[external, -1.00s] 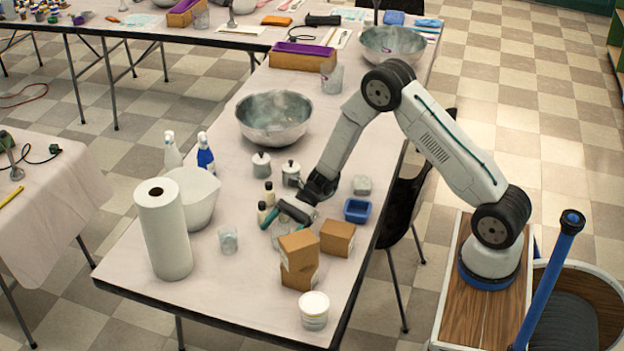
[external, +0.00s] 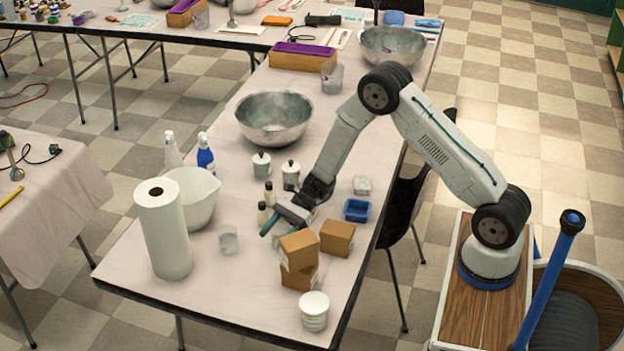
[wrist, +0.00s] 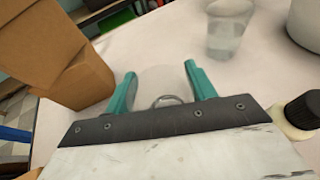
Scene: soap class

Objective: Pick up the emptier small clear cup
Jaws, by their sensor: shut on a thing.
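One small clear cup (wrist: 158,84) is between the two teal fingers of my gripper (wrist: 160,70) in the wrist view. Its outline is faint, and how much it holds is hard to see. In the external view my gripper (external: 274,226) is low over the table behind the stacked boxes, shut on this cup, which is mostly hidden there. A second small clear cup (external: 228,240) stands apart on the table to the left. It also shows at the top of the wrist view (wrist: 228,28), seemingly with some clear content.
Stacked brown boxes (external: 299,252) stand close in front of my gripper, with another box (external: 337,237) beside them. Small bottles (external: 263,213) stand just behind it. A white tub (external: 314,310), a blue tray (external: 357,210) and a paper towel roll (external: 163,230) are around.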

